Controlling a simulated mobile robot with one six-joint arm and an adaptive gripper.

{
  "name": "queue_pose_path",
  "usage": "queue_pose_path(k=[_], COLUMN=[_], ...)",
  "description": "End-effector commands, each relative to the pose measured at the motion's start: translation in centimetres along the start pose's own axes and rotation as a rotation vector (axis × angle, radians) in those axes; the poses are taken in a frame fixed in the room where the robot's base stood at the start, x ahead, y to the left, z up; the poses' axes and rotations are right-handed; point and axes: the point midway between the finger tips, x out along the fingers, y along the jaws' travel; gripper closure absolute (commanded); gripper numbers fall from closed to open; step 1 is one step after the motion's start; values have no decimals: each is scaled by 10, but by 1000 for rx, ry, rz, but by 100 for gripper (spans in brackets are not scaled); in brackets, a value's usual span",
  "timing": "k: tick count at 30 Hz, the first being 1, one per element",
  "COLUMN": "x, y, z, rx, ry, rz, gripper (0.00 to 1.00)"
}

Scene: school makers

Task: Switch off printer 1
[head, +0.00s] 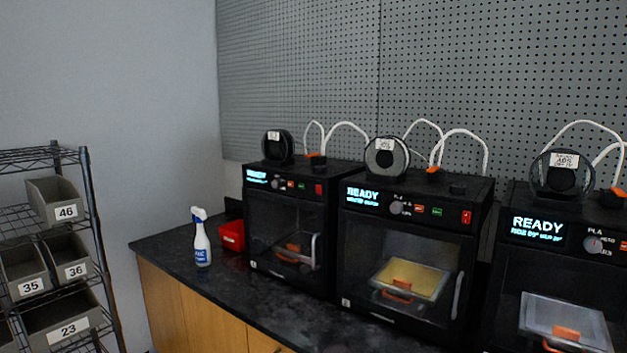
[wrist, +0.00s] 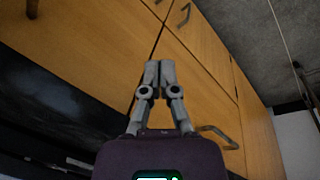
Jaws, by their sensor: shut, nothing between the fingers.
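Three black 3D printers stand side by side on the counter: a left printer (head: 290,215), a middle printer (head: 405,250) and a right printer (head: 560,265), cut off by the frame. Their small number labels are too small to read, so I cannot tell which is printer 1. All three displays are lit; the middle and right ones read READY. A red switch (head: 318,188) sits on the left printer's top panel, and another red switch (head: 466,217) on the middle one's. My gripper (wrist: 159,72) is shut and empty in front of wooden cabinet doors, away from the printers.
A dark counter (head: 165,245) carries a spray bottle (head: 202,240) and a red bin (head: 232,236) left of the printers. A wire shelf (head: 85,200) with numbered grey bins stands at the left. Cabinet doors (wrist: 85,45) with dark handles fill much of the wrist view.

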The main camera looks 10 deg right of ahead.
Motion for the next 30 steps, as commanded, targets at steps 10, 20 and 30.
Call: queue_pose_path(k=[10, 20, 30], x=[-53, -109, -192], y=[20, 41, 51], z=[-33, -96, -174], rx=[-28, -101, -208], ry=[45, 138, 270], rz=[117, 368, 679], gripper=[100, 100, 100])
